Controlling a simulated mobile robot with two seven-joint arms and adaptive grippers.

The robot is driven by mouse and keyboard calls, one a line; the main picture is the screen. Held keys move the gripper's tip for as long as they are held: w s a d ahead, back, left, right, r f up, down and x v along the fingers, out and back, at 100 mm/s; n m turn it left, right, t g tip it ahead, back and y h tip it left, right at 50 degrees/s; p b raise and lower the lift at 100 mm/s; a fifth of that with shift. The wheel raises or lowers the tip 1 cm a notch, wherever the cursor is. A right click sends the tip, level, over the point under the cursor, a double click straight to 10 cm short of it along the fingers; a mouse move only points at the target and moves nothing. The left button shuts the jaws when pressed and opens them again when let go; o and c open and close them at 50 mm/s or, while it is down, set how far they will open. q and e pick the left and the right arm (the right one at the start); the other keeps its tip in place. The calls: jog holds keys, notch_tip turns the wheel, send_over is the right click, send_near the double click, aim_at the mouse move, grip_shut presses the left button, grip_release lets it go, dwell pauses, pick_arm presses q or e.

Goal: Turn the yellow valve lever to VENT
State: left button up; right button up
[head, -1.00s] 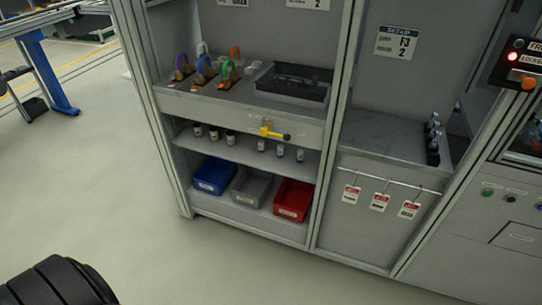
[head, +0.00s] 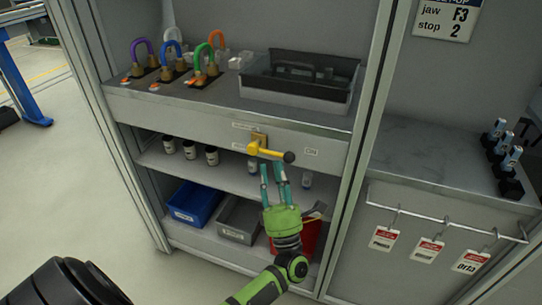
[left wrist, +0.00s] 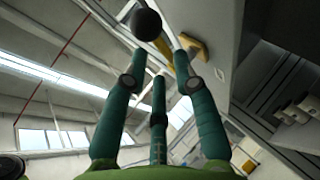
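The yellow valve lever (head: 268,152) sits on a brass-coloured mount on the front of the shelf unit's grey panel. It points right, tilted slightly down, and ends in a black knob (head: 289,157). Small labels are above, left and right of it, too small to read surely. My left gripper (head: 272,170) has its teal fingers pointing up just below the lever, spread apart with nothing between them. In the left wrist view the black knob (left wrist: 146,24) and the yellow lever (left wrist: 165,48) show near the fingertips; contact is unclear. My right gripper is out of view.
Coloured padlocks (head: 175,62) and a grey tray (head: 297,88) stand on the counter above. Small bottles (head: 190,150) are on the shelf below; blue (head: 195,202), grey (head: 238,220) and red bins are lower. Red-and-white tags (head: 427,249) hang at right.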

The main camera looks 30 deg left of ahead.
aim_at(271, 153)
pick_arm(q)
jog(key=shift+p+x, duration=0.5)
jog(key=shift+x, duration=1.8)
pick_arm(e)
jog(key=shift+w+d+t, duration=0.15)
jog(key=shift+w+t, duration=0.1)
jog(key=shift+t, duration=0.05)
pick_arm(q)
jog(key=shift+f, duration=0.1)
grip_shut()
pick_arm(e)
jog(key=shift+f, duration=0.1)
